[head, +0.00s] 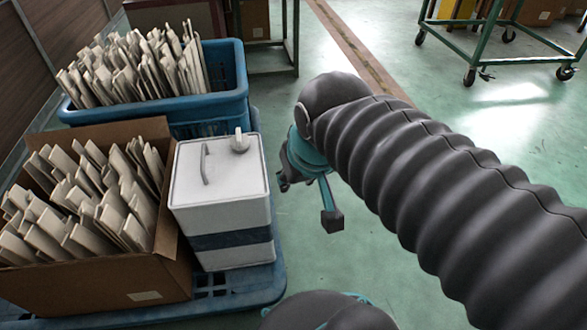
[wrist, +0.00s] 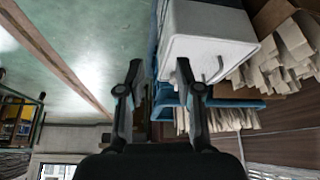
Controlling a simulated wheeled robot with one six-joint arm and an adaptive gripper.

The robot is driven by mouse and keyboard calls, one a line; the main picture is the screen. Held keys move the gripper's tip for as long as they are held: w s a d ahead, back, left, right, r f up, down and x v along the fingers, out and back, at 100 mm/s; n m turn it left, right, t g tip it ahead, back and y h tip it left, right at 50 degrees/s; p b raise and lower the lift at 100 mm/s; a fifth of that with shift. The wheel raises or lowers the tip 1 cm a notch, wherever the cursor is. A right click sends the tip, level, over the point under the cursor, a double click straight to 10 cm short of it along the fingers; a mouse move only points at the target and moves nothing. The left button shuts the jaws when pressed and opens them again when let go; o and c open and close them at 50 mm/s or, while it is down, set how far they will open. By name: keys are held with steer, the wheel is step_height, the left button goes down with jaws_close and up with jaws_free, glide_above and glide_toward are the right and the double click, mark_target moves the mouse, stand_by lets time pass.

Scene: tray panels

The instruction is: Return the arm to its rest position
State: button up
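My arm, in a dark ribbed sleeve, reaches in from the right of the head view and ends near the middle. My gripper (head: 310,200) hangs there over the floor, just right of a white canister and apart from it. In the wrist view, my gripper (wrist: 162,78) has its two dark fingers spread wide with nothing held between them. The head view shows the gripper partly hidden behind the arm's end.
The white canister (head: 222,190) stands on a blue pallet (head: 245,295) beside a cardboard box (head: 95,285) of pale panels. A blue crate (head: 215,95) of panels stands behind. A green wheeled cart (head: 480,32) is at the back right. Green floor is clear around my arm.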

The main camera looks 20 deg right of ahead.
steer(key=shift+s+d+f, duration=0.25)
steer(key=shift+s+f, duration=0.4)
steer(key=shift+s, duration=0.2)
step_height(320, 180, up, 3)
steer(key=p, duration=0.2)
steer(key=shift+f+p, duration=0.15)
steer(key=shift+p, duration=0.2)
